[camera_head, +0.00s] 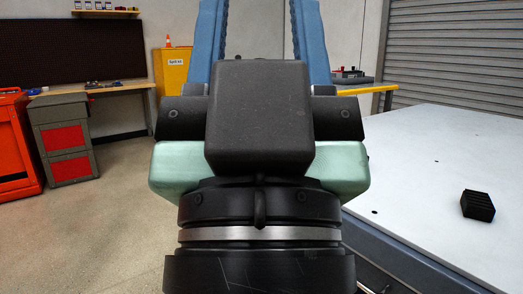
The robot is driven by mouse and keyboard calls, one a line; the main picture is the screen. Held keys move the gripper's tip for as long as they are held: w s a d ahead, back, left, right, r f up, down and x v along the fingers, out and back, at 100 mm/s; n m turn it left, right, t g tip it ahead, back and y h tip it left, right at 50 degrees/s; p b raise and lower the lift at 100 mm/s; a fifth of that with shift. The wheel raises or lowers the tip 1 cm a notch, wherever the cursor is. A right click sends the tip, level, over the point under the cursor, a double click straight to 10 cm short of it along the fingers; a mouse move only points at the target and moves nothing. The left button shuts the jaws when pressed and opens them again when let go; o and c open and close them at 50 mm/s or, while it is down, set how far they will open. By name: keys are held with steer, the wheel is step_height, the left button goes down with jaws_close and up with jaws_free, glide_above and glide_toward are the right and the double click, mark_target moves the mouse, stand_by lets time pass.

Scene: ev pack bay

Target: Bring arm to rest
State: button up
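My gripper (259,25) fills the middle of the view, seen from behind and pointing up and away. Its black body has pale green sides. Its two blue fingers with ridged inner edges stand wide apart. Only bare wall shows between them, and I see nothing held. The fingertips are cut off by the top edge of the picture. My black wrist with a silver ring shows below, and most of my arm is out of view.
A white-topped table (430,170) stands close at right, with a small black ribbed block (478,206) on it. Behind are a yellow cabinet (171,72) and a roller shutter (450,60). A grey-and-red cabinet (64,138) stands at left. Floor at lower left is clear.

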step_height(320, 180, up, 36)
steer(key=p, duration=3.3)
steer(key=shift+w+p, duration=0.25)
steer(key=shift+p, duration=0.05)
steer(key=shift+f, duration=0.1)
